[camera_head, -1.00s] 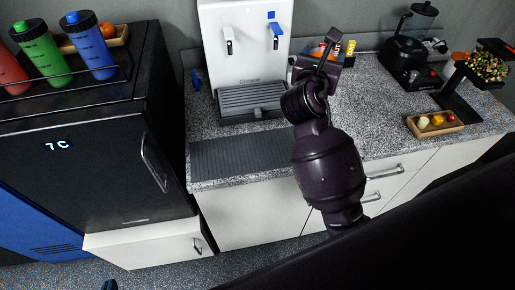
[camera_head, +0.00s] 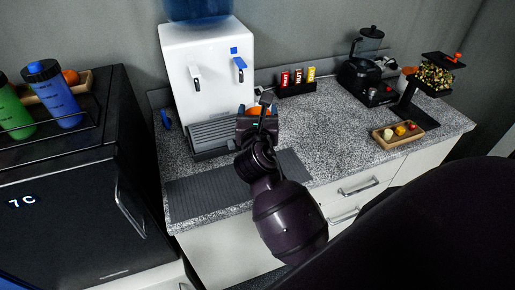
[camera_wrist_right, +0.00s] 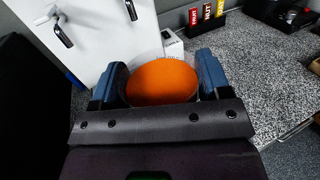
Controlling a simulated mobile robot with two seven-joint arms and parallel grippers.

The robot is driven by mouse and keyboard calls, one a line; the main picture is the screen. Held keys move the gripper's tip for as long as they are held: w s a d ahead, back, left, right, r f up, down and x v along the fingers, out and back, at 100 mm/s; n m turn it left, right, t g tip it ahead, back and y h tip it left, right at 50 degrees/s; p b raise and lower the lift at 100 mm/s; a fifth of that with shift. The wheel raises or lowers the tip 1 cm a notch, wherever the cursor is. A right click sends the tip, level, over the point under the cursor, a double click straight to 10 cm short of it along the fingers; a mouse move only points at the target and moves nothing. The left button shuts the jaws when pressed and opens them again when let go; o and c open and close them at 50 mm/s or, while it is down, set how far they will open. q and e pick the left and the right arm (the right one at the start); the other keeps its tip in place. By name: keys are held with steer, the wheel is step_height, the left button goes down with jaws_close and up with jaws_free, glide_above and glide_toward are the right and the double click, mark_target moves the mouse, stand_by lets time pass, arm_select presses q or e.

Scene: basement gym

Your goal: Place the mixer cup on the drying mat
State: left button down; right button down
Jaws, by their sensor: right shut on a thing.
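The mixer cup (camera_wrist_right: 162,82) shows in the right wrist view as a round orange top between my right gripper's two blue fingers (camera_wrist_right: 162,84). The fingers are shut on it. In the head view a bit of the cup's orange (camera_head: 259,111) shows above my right gripper (camera_head: 258,117), which hides most of it. The cup is held in front of the water dispenser's right side. The drying mat (camera_head: 205,195) is a dark grey ribbed strip on the counter's front edge. My right arm covers part of its right half. My left gripper is out of view.
A white water dispenser (camera_head: 198,60) with a grey drip tray (camera_head: 213,137) stands behind the mat. A bar box (camera_head: 297,88), a black blender (camera_head: 364,75) and a fruit tray (camera_head: 398,134) stand further right. The speckled counter (camera_head: 335,120) is clear between them.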

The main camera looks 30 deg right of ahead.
step_height(320, 180, down, 6)
steer(key=shift+f+b, duration=0.1)
steer(key=shift+b, duration=0.6)
steer(key=shift+f+b, duration=0.8)
steer(key=shift+f, duration=1.7)
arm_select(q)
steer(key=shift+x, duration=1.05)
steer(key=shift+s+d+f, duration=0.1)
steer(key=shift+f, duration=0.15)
arm_select(e)
steer(key=shift+f, duration=0.15)
steer(key=shift+c, duration=0.4)
jaws_free()
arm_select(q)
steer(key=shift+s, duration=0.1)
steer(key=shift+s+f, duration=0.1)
